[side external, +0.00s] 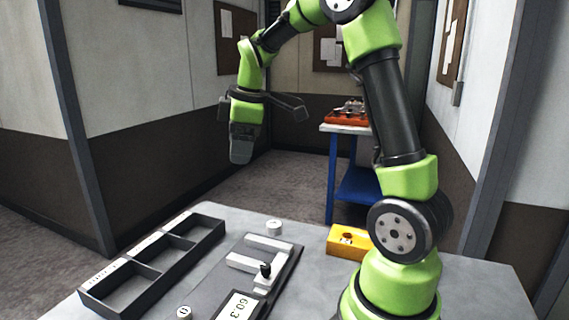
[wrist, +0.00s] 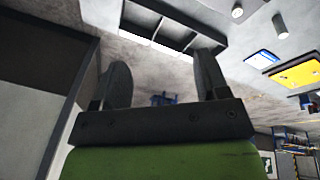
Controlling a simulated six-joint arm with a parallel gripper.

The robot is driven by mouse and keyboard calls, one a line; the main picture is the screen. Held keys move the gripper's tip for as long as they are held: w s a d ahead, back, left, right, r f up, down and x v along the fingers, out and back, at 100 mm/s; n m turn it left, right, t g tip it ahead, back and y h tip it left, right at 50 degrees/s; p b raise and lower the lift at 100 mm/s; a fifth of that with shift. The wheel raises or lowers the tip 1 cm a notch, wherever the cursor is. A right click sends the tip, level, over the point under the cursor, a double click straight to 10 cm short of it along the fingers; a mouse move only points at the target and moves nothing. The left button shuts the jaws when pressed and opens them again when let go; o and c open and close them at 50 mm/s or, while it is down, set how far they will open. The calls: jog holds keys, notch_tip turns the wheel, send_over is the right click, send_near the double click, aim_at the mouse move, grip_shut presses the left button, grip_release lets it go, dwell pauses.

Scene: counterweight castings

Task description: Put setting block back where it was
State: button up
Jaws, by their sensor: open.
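My gripper (side external: 241,154) is high above the far left of the table, pointing down and apart from everything on it. In the wrist view its two fingers (wrist: 163,72) stand wide apart with nothing held between them. A dark fixture (side external: 221,286) with a numeric display (side external: 238,306) lies on the table. Pale bar-shaped blocks (side external: 245,263) and a small black knob (side external: 265,269) sit on it. I cannot tell for certain which piece is the setting block.
A black three-compartment tray (side external: 146,269) with white labels lies left of the fixture; its compartments look empty. A blue trolley (side external: 330,178) with an orange-red item (side external: 347,117) stands behind.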

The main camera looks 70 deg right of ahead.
jog(key=s+a+r+m+t+y, duration=0.1)
jog(key=s+a+r+m+t, duration=0.1)
jog(key=s+a+m, duration=0.3)
jog(key=s+a+r+m+t+y, duration=0.1)
jog(key=s+a+m, duration=0.4)
jog(key=s+a, duration=0.6)
jog(key=shift+r+m+t, duration=0.4)
jog(key=shift+r+t, duration=0.1)
jog(key=shift+t, duration=0.2)
